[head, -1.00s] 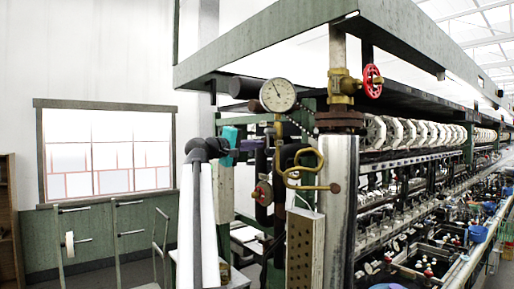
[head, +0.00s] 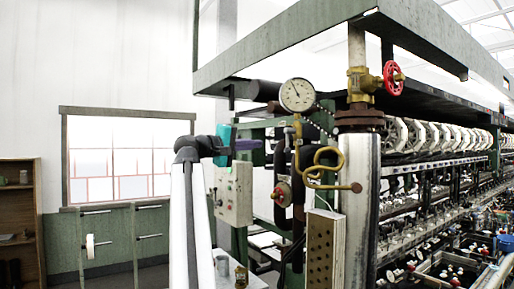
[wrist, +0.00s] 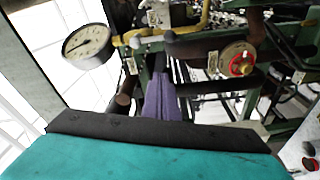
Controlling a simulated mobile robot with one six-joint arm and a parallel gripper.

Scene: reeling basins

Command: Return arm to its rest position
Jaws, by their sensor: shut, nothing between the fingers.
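My arm (head: 190,215) rises at the middle left of the head view, with its elbow at the top bent to the right. My gripper (head: 258,144) points right from a teal wrist body. Its purple fingers also show in the wrist view (wrist: 166,100), lying together with nothing between them. In the head view the fingers appear in front of the green machine frame; I cannot tell the exact gap to it.
A pressure gauge (head: 297,95), a red valve wheel (head: 393,78), bent brass pipe (head: 325,168) and steel column (head: 358,215) stand right of my gripper. A grey control box (head: 234,193) is below it. A wooden shelf (head: 18,215) stands far left.

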